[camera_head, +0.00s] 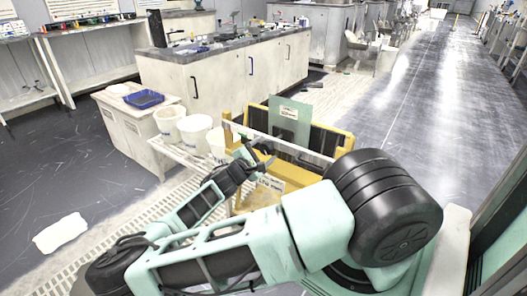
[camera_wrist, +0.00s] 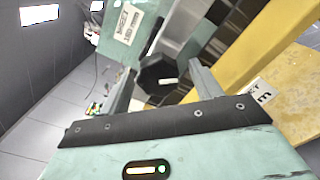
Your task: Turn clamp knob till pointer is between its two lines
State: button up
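The clamp knob (camera_wrist: 158,72) is a dark, many-sided knob in the middle of the wrist view. A short white mark (camera_wrist: 168,81), probably its pointer, lies roughly level near its lower right. I cannot make out the two lines. My gripper (camera_wrist: 162,80) is open, with one grey finger left of the knob and one right of it. A gap shows on each side, and I cannot tell how deep the fingers reach. In the head view my gripper (camera_head: 254,160) is at the yellow frame (camera_head: 338,143), and the knob cannot be made out there.
A pale green labelled plate (camera_head: 290,121) stands upright at the yellow frame, close to my gripper; it also shows in the wrist view (camera_wrist: 124,32). White buckets (camera_head: 194,131) stand on a low shelf to the left. A cabinet bench (camera_head: 222,80) is behind. Open floor (camera_head: 400,110) lies right.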

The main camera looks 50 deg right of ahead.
jog(key=shift+a, duration=0.1)
jog(key=s+a, duration=0.1)
jog(key=a, duration=1.6)
jog(key=shift+s, duration=0.15)
jog(key=shift+a, duration=0.1)
